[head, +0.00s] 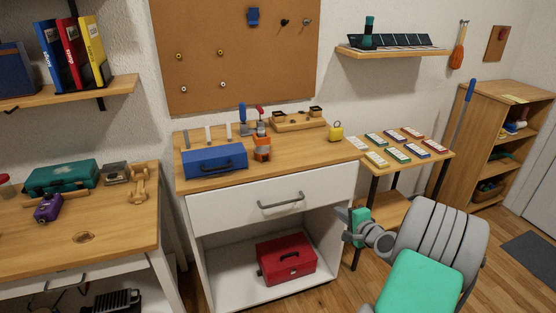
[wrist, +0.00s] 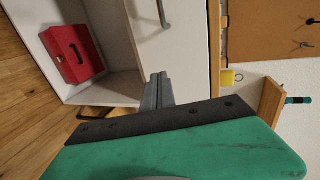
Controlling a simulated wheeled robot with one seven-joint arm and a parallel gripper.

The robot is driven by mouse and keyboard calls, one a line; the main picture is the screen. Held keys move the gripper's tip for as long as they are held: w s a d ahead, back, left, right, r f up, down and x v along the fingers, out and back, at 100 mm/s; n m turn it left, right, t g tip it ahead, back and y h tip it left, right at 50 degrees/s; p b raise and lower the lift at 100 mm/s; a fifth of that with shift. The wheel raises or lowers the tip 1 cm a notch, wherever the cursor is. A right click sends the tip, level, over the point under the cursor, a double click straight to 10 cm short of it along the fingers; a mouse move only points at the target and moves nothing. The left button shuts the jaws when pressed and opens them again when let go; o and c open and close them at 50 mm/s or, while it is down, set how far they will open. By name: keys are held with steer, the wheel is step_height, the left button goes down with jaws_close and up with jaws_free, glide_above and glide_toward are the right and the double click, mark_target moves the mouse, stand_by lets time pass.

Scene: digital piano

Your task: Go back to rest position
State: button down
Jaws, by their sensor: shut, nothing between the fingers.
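My gripper (head: 345,216) is in front of the right side of the white cabinet (head: 213,234), near the small side table. Its grey fingers are together and empty, and they also show in the wrist view (wrist: 157,92). My arm reaches in from the lower right of the head view. In the wrist view, which is turned sideways, the fingers point towards the cabinet, with the red toolbox (wrist: 72,52) to their upper left. I cannot tell the exact gap between gripper and cabinet.
The cabinet top holds a blue toolbox (head: 214,160) and hand tools. The red toolbox (head: 286,258) sits in its open lower space. A side table (head: 387,174) with coloured cards stands behind my arm. A wooden shelf unit (head: 466,135) is at right. Floor shows between.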

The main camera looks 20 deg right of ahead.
steer(key=a+r+n+g+y+p, duration=0.1)
steer(key=a+r+n+g+p, duration=0.2)
steer(key=a, duration=0.5)
steer(key=s+a+r+n+g+y+p, duration=0.1)
steer(key=a+r+n+p, duration=0.1)
steer(key=a+r+n, duration=0.4)
steer(key=a+r+n+g+y+p, duration=0.1)
steer(key=a+r+n+g+p, duration=0.15)
steer(key=a, duration=0.65)
steer(key=s+a+r+n+g+h+p, duration=0.1)
steer(key=s+a+r+n+g+p, duration=0.1)
steer(key=s, duration=0.7)
steer(key=s+a+r+n+g+h+p, duration=0.1)
steer(key=s+a+r+n+g+p, duration=0.1)
steer(key=s+a+r+n+p, duration=0.2)
steer(key=s+a+r+n, duration=0.1)
steer(key=s+a+r, duration=0.2)
steer(key=s+a, duration=0.1)
steer(key=shift+s+g, duration=0.35)
steer(key=shift+s, duration=0.4)
